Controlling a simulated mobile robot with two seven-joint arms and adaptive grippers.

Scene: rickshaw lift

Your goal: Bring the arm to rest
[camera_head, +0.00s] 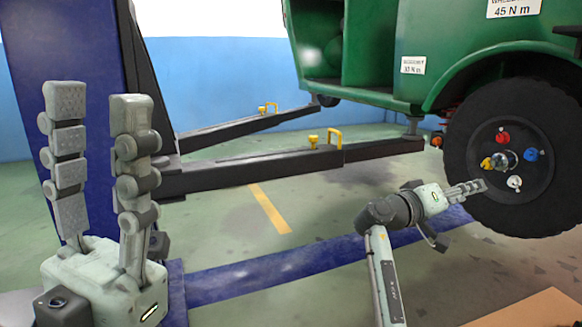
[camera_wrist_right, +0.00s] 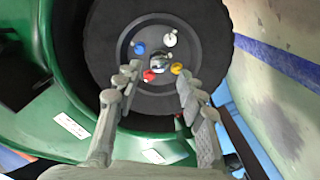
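My left gripper (camera_head: 98,95) stands large in the left foreground of the head view. Its two fingers point up, apart, with nothing between them. My right arm (camera_head: 385,260) reaches up from the bottom, and my right gripper (camera_head: 475,187) points at the lower left of the wheel (camera_head: 460,150). In the right wrist view my right gripper (camera_wrist_right: 160,76) has its fingers spread and empty, with the wheel (camera_wrist_right: 205,25) beyond them. Whether the fingertips touch the wheel I cannot tell.
The wheel hub carries red (camera_head: 502,137), blue (camera_head: 531,155), yellow (camera_head: 487,163) and white (camera_head: 514,183) nuts. The green vehicle (camera_head: 370,50) is above black lift arms (camera_head: 240,170). A blue lift post (camera_head: 65,40) stands behind my left gripper. Green floor (camera_head: 310,215) lies open mid-view.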

